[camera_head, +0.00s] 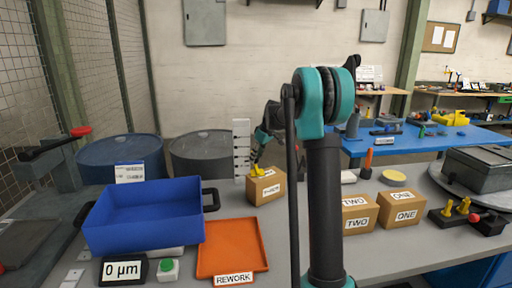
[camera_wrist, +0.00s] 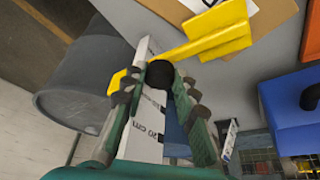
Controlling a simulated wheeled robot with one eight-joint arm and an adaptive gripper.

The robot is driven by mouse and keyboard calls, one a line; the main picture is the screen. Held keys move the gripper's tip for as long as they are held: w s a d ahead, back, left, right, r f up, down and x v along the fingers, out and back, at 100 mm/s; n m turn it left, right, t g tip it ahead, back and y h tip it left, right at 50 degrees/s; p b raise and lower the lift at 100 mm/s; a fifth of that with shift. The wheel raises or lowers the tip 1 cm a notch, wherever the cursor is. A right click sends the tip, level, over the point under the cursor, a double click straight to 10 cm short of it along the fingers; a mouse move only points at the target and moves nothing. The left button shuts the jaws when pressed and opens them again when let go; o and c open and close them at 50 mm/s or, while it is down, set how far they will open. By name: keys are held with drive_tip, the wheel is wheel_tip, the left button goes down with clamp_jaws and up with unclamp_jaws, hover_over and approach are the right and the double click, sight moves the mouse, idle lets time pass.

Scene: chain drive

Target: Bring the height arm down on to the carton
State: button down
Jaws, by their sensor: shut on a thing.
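The carton (camera_head: 266,187) is a small brown box with a white label, standing on the grey bench near the middle of the head view. Its brown top also shows at the top of the wrist view (camera_wrist: 272,14). The height arm (camera_wrist: 215,34) is yellow, with a black knob, and crosses a white upright scale (camera_head: 241,152) marked in cm. In the head view the yellow arm (camera_head: 257,171) shows at the carton's top; I cannot tell whether it touches. My gripper (camera_wrist: 160,82) is shut on the black knob, its fingers either side. My arm partly hides it in the head view.
A blue bin (camera_head: 145,218) and an orange REWORK tray (camera_head: 230,248) lie left of the carton. Cartons TWO (camera_head: 358,213) and ONE (camera_head: 400,207) stand to the right. Drums stand behind the bench.

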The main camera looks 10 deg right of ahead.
drive_tip(key=shift+f, duration=0.25)
drive_tip(key=c, duration=1.2)
unclamp_jaws()
drive_tip(key=v, duration=1.2)
